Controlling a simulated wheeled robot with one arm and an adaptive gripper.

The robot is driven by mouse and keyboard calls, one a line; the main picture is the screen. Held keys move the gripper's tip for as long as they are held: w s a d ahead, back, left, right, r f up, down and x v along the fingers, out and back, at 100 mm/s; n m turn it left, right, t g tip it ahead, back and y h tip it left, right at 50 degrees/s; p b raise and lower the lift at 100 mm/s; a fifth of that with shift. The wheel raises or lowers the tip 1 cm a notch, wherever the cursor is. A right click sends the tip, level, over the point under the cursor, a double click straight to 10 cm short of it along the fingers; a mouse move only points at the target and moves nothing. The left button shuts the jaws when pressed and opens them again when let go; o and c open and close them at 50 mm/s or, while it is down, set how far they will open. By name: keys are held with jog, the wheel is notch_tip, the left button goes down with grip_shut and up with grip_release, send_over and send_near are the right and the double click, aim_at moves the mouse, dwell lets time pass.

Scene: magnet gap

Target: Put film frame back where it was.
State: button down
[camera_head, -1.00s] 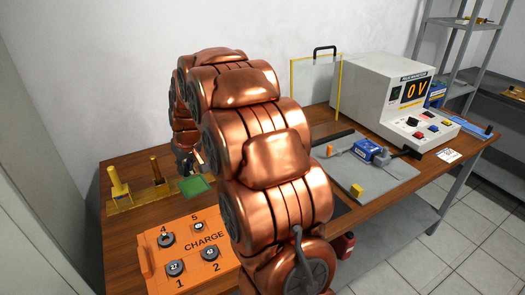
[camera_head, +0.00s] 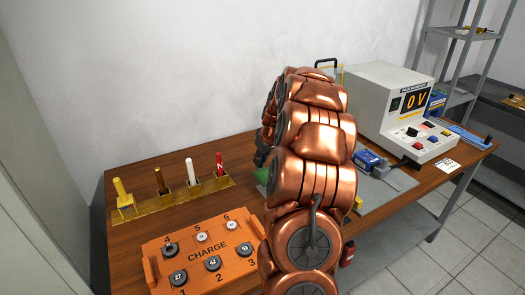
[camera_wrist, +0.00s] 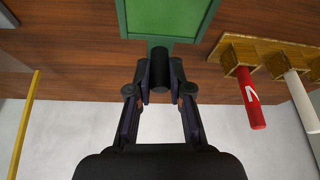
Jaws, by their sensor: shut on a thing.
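The film frame is a green rectangular plate with a raised rim and a dark round handle. It fills the top of the wrist view (camera_wrist: 170,38), and a sliver of it shows left of my arm in the head view (camera_head: 262,176). My gripper (camera_wrist: 160,92) is shut on its handle, which sits between the fingertips. In the head view my gripper (camera_head: 262,153) is mostly hidden behind my copper arm. The frame is over the wooden table; I cannot tell its height.
A yellow-edged stand (camera_head: 340,72) is partly hidden behind my arm; a yellow bar (camera_wrist: 25,125) shows in the wrist view. A brass rack (camera_head: 175,194) holds several rods. An orange CHARGE box (camera_head: 205,255) is in front. A voltage unit (camera_head: 390,105) stands right.

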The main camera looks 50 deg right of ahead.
jog(key=w+d+p, duration=0.1)
jog(key=w+d, duration=0.2)
jog(key=w+d+p, duration=0.1)
jog(key=w+d, duration=0.1)
jog(key=d, duration=0.1)
jog(key=w+d+f+p, duration=0.1)
jog(key=w+d, duration=0.2)
jog(key=shift+w, duration=0.35)
jog(key=shift+w+d, duration=0.1)
jog(key=shift+d, duration=0.05)
jog(key=shift+w+d+f, duration=0.1)
jog(key=shift+f, duration=0.05)
notch_tip(320, 180, down, 2)
jog(key=shift+f+p, duration=0.25)
jog(key=shift+p, duration=0.6)
jog(key=shift+f, duration=0.4)
jog(key=shift+f+b, duration=0.25)
jog(key=shift+b, duration=0.05)
jog(key=c, duration=1.1)
grip_release()
jog(key=shift+o, duration=0.2)
jog(key=shift+r, duration=0.15)
